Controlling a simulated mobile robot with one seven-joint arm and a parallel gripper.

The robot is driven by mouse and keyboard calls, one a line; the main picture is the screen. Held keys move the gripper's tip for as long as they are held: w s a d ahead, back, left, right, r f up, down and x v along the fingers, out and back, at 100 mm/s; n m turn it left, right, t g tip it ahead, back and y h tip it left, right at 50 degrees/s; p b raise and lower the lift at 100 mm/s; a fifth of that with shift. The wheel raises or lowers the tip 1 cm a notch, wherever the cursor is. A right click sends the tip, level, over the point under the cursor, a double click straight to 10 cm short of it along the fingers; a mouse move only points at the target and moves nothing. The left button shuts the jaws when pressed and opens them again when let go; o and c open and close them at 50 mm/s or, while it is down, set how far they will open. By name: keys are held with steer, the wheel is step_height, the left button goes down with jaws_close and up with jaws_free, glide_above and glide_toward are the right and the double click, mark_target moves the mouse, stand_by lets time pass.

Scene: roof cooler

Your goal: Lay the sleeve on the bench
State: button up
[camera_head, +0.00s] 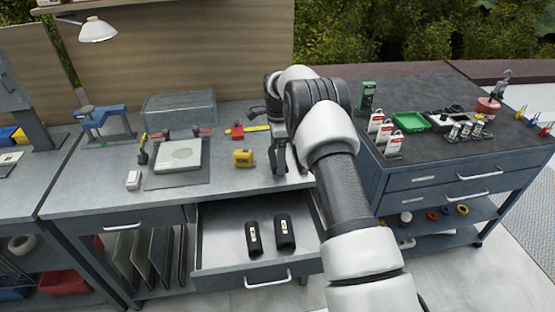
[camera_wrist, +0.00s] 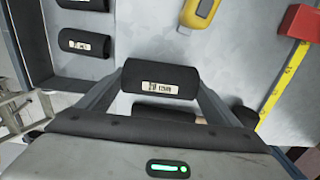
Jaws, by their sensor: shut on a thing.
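My gripper (camera_wrist: 160,90) is shut on a black sleeve (camera_wrist: 160,80) with a white label, held crosswise between its two fingers. In the head view, my gripper (camera_head: 279,156) is over the bench top (camera_head: 222,178), near its front edge and right end; the held sleeve cannot be made out there. Whether it touches the bench is not clear. Two more black sleeves (camera_head: 253,238) (camera_head: 284,231) lie in the open drawer (camera_head: 222,222) below. Another dark labelled piece (camera_wrist: 165,112) shows behind the held sleeve in the wrist view, partly hidden by my gripper.
A yellow tape measure (camera_head: 243,157) stands left of my gripper, with a red block (camera_head: 237,131) and a yellow strip behind it. A grey mat (camera_head: 190,178) with a pale device lies farther left. The dark-topped cart (camera_head: 415,160) on the right holds tools and a green tray.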

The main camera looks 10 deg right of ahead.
steer(key=shift+f, duration=1)
steer(key=shift+f, duration=0.1)
steer(key=shift+f, duration=0.15)
steer(key=o, duration=0.9)
